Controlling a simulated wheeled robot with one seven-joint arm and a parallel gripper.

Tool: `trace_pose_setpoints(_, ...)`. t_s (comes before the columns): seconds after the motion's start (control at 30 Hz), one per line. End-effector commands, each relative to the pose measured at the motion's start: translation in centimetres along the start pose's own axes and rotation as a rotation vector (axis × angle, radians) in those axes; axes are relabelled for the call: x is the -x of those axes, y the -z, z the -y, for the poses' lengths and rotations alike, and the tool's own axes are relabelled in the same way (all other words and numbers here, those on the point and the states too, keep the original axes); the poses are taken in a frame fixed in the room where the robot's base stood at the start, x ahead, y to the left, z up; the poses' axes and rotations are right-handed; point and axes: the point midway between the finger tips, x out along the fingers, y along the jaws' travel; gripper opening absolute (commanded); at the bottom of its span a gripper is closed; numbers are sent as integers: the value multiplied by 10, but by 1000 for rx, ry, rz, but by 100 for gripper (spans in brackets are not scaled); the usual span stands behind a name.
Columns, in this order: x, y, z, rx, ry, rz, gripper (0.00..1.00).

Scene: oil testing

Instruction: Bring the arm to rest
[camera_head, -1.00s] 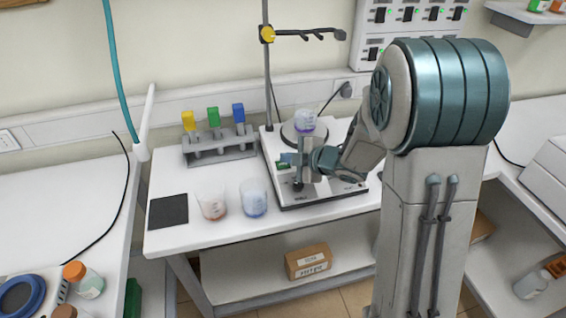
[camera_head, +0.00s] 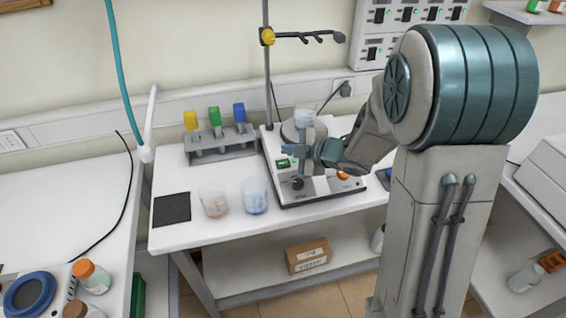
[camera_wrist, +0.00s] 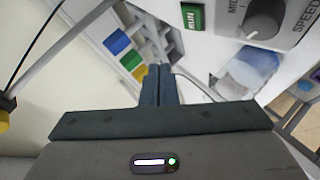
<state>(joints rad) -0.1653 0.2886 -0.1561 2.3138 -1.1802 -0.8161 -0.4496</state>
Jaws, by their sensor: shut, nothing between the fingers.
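My gripper (camera_head: 306,163) is above the hotplate stirrer (camera_head: 322,188) in the head view, in front of the clear beaker on its plate (camera_head: 304,118). In the wrist view my gripper (camera_wrist: 160,72) has its two fingers together with nothing between them. The green display (camera_wrist: 193,16) and speed knob (camera_wrist: 264,18) of the stirrer show at the top right there. My arm reaches in from the right in the head view.
A retort stand (camera_head: 267,70) rises behind the stirrer. A rack (camera_head: 220,146) with yellow, green and blue-capped tubes stands to the left. A reddish beaker (camera_head: 213,202) and a blue-tinted beaker (camera_head: 255,197) stand in front, beside a black mat (camera_head: 172,209).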

Motion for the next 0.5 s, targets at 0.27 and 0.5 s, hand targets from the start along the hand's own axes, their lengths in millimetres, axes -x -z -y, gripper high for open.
trace_pose_setpoints(0.27, 2, -1, -2, -5, -5, 11, 0)
trace_pose_setpoints(0.5, 44, -28, -35, -168, -105, 263, 0)
